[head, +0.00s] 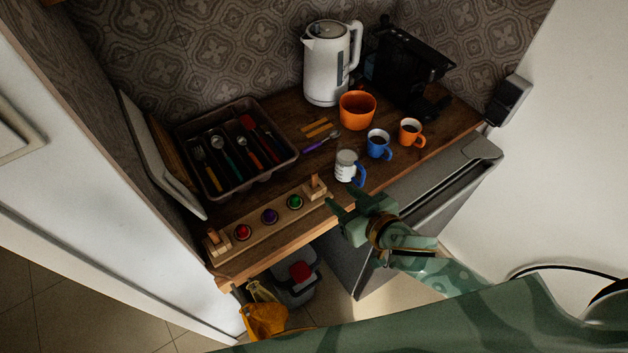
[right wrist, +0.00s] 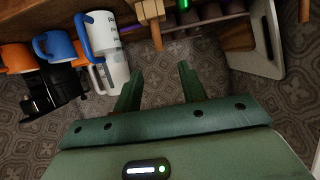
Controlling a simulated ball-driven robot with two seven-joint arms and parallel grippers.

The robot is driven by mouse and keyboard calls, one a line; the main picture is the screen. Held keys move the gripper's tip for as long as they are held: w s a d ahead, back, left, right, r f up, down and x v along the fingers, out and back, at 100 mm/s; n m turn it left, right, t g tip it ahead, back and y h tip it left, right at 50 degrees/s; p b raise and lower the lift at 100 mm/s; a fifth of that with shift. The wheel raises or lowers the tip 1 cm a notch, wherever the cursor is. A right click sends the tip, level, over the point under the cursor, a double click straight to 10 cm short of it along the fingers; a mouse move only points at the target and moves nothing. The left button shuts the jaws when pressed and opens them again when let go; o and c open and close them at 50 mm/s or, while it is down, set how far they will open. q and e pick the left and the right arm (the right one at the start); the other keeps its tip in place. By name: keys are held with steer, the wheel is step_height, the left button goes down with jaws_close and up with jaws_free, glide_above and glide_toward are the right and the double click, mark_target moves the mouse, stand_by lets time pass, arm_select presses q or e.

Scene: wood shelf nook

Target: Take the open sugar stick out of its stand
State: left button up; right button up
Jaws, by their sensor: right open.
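A small wooden stand (head: 316,189) sits at the right end of the long wooden holder near the counter's front edge. A short brown stick stands upright in it; I cannot tell whether its top is open. A similar wooden piece (head: 216,241) is at the left end. In the right wrist view, a wooden block (right wrist: 150,10) with a post pointing down shows at the top. My right gripper (head: 342,200) is open and empty, just right of the right stand and apart from it. Its fingers (right wrist: 158,82) also show in the right wrist view. My left gripper is not in view.
A white mug with a blue handle (head: 346,165) is close behind my right gripper. Blue (head: 378,146) and orange (head: 411,132) mugs are further right. Red, purple and green capsules sit in the holder (head: 256,229). A cutlery tray (head: 288,160) and kettle (head: 325,65) are behind.

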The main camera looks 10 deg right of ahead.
mark_target(316, 177)
steer(key=x, duration=0.6)
steer(key=shift+w+f+b, duration=0.15)
steer(key=shift+w+b, duration=0.05)
steer(key=shift+b, duration=0.2)
steer(key=b+x, duration=0.1)
steer(key=x, duration=0.5)
steer(key=shift+w+f, duration=0.15)
steer(key=shift+w, duration=0.05)
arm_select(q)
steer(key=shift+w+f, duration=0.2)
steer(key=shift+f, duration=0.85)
arm_select(e)
steer(key=c, duration=0.7)
